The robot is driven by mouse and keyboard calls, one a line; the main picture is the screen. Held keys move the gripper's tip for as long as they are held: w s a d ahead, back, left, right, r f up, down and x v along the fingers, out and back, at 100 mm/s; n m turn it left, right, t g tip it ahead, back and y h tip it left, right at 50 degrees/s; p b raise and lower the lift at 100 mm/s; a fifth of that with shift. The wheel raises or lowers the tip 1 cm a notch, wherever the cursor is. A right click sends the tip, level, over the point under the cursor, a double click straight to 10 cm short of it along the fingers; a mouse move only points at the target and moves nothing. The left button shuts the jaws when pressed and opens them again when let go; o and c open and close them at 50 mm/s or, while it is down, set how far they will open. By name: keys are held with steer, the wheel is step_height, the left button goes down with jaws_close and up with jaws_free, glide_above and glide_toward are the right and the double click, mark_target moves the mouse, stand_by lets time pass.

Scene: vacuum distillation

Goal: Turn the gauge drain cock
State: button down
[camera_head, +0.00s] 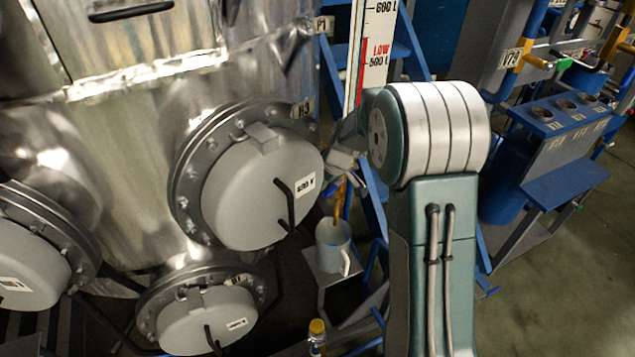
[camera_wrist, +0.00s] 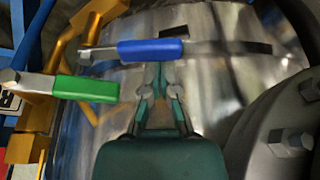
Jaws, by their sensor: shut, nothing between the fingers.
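A level gauge (camera_head: 377,45) with a white scale and red LOW mark stands beside the steel vessel. In the wrist view, a lever with a blue grip (camera_wrist: 150,49) lies roughly level across the picture, and a lever with a green grip (camera_wrist: 86,88) lies lower left on yellow pipework. No label shows which lever is the gauge drain cock. My gripper (camera_wrist: 158,70) is shut and empty, its fingertips just below the blue grip in the picture; contact cannot be told. In the head view my arm partly hides this area.
The steel vessel (camera_head: 125,150) with round flanged covers (camera_head: 262,190) fills the left side. A pale mug (camera_head: 333,255) stands on a small stand below the yellow pipe. A blue frame (camera_head: 570,185) stands at right; open floor (camera_head: 560,290) lies at lower right.

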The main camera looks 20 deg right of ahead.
steer(key=shift+s+d+n+g+y, duration=0.2)
steer(key=shift+s+n, duration=0.2)
steer(key=shift+n, duration=0.3)
steer(key=shift+s+d+n+g+y, duration=0.1)
steer(key=shift+s+n+y, duration=0.2)
steer(key=shift+n, duration=0.4)
steer(key=shift+s+d, duration=0.25)
steer(key=shift+s, duration=0.15)
steer(key=v, duration=1.2)
steer(key=shift+a, duration=0.2)
steer(key=shift+s+r, duration=0.15)
steer(key=shift+r, duration=0.05)
